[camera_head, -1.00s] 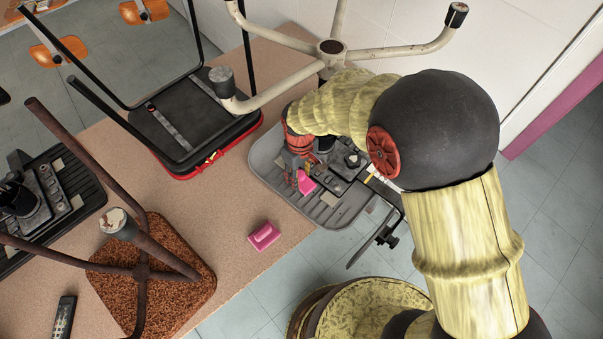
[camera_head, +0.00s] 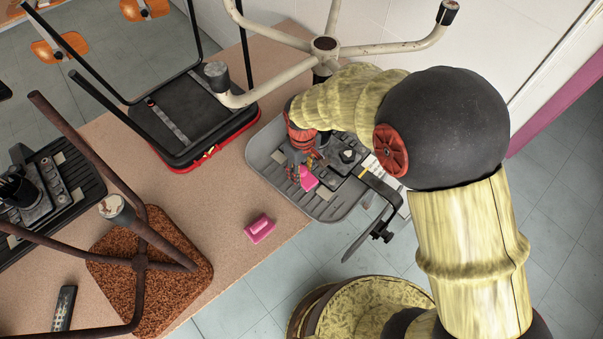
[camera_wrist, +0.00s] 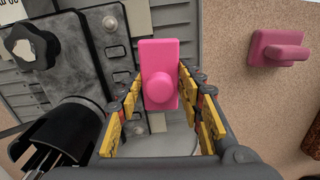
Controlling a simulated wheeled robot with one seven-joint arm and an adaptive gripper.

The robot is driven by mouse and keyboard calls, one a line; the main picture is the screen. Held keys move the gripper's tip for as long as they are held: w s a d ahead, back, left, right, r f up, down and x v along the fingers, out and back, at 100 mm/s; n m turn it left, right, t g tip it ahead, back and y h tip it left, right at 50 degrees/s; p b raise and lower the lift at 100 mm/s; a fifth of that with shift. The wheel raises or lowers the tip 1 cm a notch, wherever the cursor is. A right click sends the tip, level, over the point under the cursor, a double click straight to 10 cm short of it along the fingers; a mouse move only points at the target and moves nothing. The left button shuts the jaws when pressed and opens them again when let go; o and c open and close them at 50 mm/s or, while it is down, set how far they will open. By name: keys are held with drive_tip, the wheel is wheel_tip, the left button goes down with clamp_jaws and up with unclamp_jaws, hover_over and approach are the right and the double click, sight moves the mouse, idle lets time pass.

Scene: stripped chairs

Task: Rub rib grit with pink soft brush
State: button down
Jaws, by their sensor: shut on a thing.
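My gripper (camera_head: 303,172) is over the grey ribbed underside of an upturned chair seat (camera_head: 262,150). Its yellow-padded fingers, also in the wrist view (camera_wrist: 163,112), are shut on a pink brush (camera_wrist: 158,62), a flat block with a round knob facing the wrist camera. The brush (camera_head: 309,179) is just above or against the seat's ribbed side; contact cannot be told. The ribbed panel also shows in the wrist view (camera_wrist: 186,22). Its bristles are hidden beneath the block. I cannot clearly make out the rib grit.
Another pink handled tool (camera_head: 260,228) lies apart on the tan board. A dark mechanism plate (camera_wrist: 82,62) with a black knob (camera_wrist: 29,47) stands on the seat beside the brush. A bent black lever (camera_head: 378,190) juts out right. Upturned chair legs (camera_head: 385,50) rise behind.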

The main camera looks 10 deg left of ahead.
wheel_tip(320, 180, up, 2)
drive_tip(key=shift+s+r+p, duration=0.1)
drive_tip(key=shift+p, duration=0.45)
drive_tip(key=shift+r+p, duration=1.35)
drive_tip(key=shift+r, duration=0.6)
